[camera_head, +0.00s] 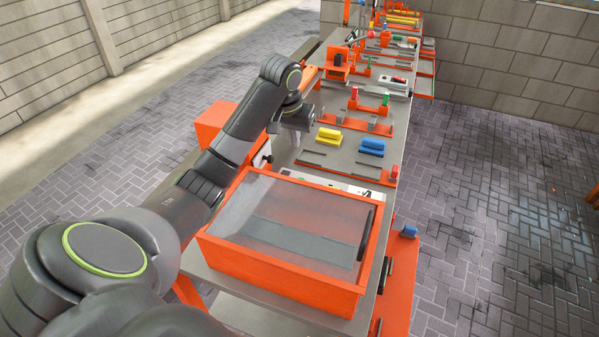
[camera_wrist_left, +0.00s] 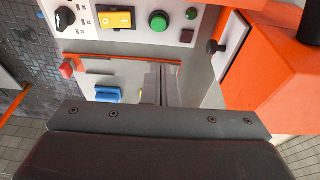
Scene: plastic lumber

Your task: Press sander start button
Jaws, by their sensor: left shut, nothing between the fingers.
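A grey control panel (camera_wrist_left: 130,25) spans the top of the left wrist view. No readable label shows which is the sander's start button. My left gripper (camera_wrist_left: 161,70) is shut and empty, its fingertips just below the green button in the picture; contact does not show. In the head view my left gripper (camera_head: 298,118) hangs over the bench beyond the orange-framed box. My right gripper is out of view.
The orange box with a clear cover (camera_head: 290,225) stands at the near end of the long bench (camera_head: 325,130). An orange housing (camera_wrist_left: 275,75) stands close right of the fingers. Yellow (camera_head: 329,135) and blue (camera_head: 372,146) blocks lie on the bench. Paved floor is clear at right.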

